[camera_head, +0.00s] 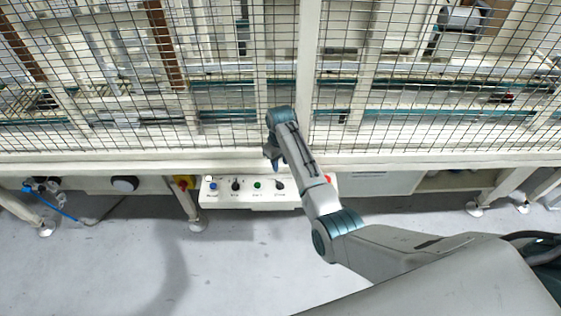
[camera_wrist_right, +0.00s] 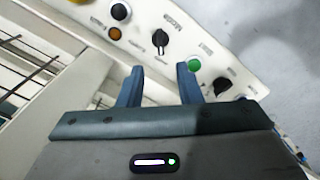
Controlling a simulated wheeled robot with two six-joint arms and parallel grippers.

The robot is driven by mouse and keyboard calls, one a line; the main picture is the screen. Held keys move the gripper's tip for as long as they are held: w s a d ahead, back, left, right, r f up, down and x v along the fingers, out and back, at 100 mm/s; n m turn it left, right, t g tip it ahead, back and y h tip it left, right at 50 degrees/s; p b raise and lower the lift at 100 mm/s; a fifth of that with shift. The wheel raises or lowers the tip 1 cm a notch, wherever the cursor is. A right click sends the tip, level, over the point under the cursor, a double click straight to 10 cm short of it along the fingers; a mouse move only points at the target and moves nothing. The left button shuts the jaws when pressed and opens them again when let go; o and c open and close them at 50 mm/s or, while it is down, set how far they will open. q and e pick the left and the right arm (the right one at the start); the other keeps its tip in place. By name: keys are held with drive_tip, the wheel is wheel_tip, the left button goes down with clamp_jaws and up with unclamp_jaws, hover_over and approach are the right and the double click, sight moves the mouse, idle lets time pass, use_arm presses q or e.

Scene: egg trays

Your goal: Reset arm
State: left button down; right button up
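My right arm reaches in from the lower right of the head view. Its gripper (camera_head: 274,162) points down in front of the machine, by the white control panel (camera_head: 245,199). In the right wrist view the two blue fingers of the right gripper (camera_wrist_right: 160,70) are apart with nothing between them. The panel's face (camera_wrist_right: 180,18) lies beyond the fingertips. A green button (camera_wrist_right: 194,65) and a black knob (camera_wrist_right: 160,42) show near the tips; whether the fingers touch the panel I cannot tell. My left gripper does not show.
A wire-mesh fence (camera_head: 400,90) stands on a white frame behind the panel. A red and yellow switch (camera_head: 182,183) is left of the panel, and a blue cable (camera_head: 56,209) hangs farther left. The grey floor (camera_head: 120,270) in front is clear.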

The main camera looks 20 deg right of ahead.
drive_tip(key=s+d+f+m+t, duration=0.1)
drive_tip(key=s+d+f, duration=0.15)
drive_tip(key=s, duration=0.75)
drive_tip(key=s+d+f+m+t, duration=0.15)
drive_tip(key=s+d, duration=0.25)
drive_tip(key=s, duration=0.7)
drive_tip(key=s+d+r+m+t, duration=0.1)
drive_tip(key=s+r, duration=0.5)
drive_tip(key=s, duration=0.3)
drive_tip(key=s+r+m, duration=0.1)
drive_tip(key=s+r, duration=0.4)
drive_tip(key=s, duration=0.5)
drive_tip(key=d+f+g+b, duration=0.1)
drive_tip(key=d+f+b, duration=0.2)
drive_tip(key=f, duration=3.1)
drive_tip(key=s+d+f+g+b, duration=0.1)
drive_tip(key=s+f+b, duration=0.1)
drive_tip(key=s+f, duration=1.7)
drive_tip(key=shift+d+f+h, duration=0.15)
drive_tip(key=shift+f+h, duration=0.25)
drive_tip(key=shift+f, duration=0.1)
